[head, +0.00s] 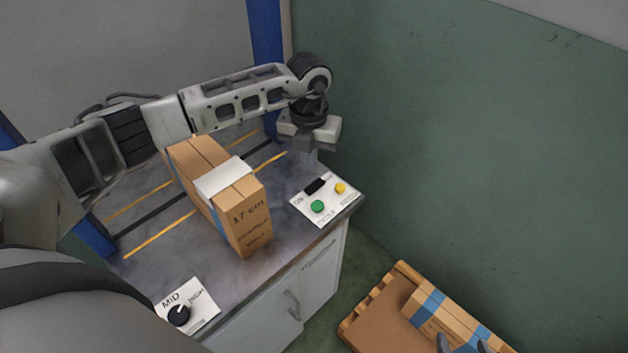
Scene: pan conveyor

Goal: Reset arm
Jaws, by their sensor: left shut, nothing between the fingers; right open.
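My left arm reaches across the table from the left. My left gripper (313,152) points down above the far right of the table, behind the button panel (325,199), with its jaws shut and empty. Whether its tips touch anything is hard to tell. My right gripper (464,347) shows only as two grey fingertips at the bottom edge. They are apart, at the near side of a blue-taped cardboard box (423,313) on a wooden pallet (369,331). The rest of the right gripper is out of the frame.
A tall cardboard box (252,219) marked 17 cm, with a white label, stands on the grey table (277,259) below my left arm. The panel has a green and a yellow button. A dial panel (199,306) sits at the front left. A green wall (450,130) bounds the right.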

